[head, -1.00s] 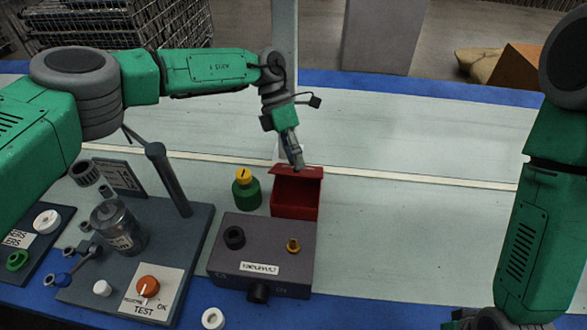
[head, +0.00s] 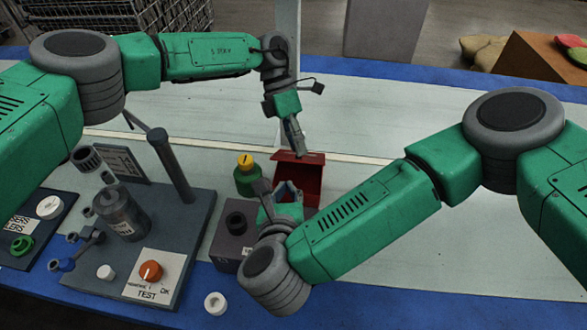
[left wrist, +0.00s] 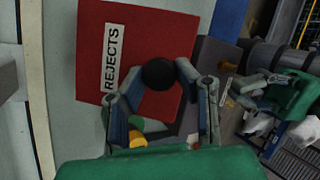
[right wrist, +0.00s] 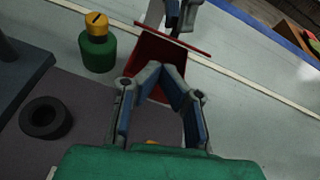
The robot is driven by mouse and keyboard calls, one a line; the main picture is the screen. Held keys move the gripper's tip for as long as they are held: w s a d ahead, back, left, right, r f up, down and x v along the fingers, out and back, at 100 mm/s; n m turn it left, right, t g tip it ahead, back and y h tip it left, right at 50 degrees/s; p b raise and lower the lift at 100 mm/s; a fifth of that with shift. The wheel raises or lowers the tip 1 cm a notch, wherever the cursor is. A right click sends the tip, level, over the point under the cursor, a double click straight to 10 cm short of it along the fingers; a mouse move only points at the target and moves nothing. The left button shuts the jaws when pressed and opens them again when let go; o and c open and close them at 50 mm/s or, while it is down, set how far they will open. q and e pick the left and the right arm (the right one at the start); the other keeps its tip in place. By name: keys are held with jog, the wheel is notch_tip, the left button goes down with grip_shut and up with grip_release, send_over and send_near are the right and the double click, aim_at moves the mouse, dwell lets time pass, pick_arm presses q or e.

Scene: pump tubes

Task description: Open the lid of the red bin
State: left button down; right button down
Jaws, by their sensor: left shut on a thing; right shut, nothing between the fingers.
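The red bin (head: 311,190) stands behind the grey box, and its lid (head: 308,158) is raised and tilted. In the left wrist view, the lid (left wrist: 150,30) shows its red face with a REJECTS label (left wrist: 112,58) and a black knob (left wrist: 158,73). My left gripper (head: 301,152) reaches down to the lid from behind; in its wrist view the fingers (left wrist: 155,82) are shut on the knob. My right gripper (head: 276,186) is shut and empty in front of the bin, above the grey box. In its wrist view the fingertips (right wrist: 170,70) overlap the red bin (right wrist: 152,55), partly hiding it; contact is unclear.
A green bottle with a yellow cap (head: 246,178) stands left of the bin. The grey box (head: 228,245) with a black ring (head: 236,222) is partly covered by my right arm. A test board (head: 200,225) with a post lies farther left. The table right of the bin is clear.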

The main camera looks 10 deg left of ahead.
aim_at(296, 161)
pick_arm(q)
jog(key=shift+f, duration=0.1)
pick_arm(e)
jog(key=shift+s+d+f+m+h, duration=0.15)
jog(key=shift+m+h, duration=0.15)
jog(key=shift+m, duration=0.3)
jog(key=shift+d+f+m+h, duration=0.1)
jog(key=shift+m+h, duration=0.2)
jog(key=shift+m, duration=0.3)
jog(key=shift+w+f, duration=0.1)
jog(key=shift+w, duration=0.15)
jog(key=x, duration=0.9)
jog(key=shift+f, duration=0.15)
jog(key=shift+w, duration=0.1)
pick_arm(q)
jog(key=shift+f, duration=0.1)
pick_arm(e)
jog(key=shift+w+r+g, duration=0.5)
jog(key=shift+w+r, duration=0.05)
jog(key=shift+r, duration=0.2)
pick_arm(q)
jog(key=c, duration=1.2)
grip_release()
pick_arm(e)
jog(key=shift+w, duration=0.1)
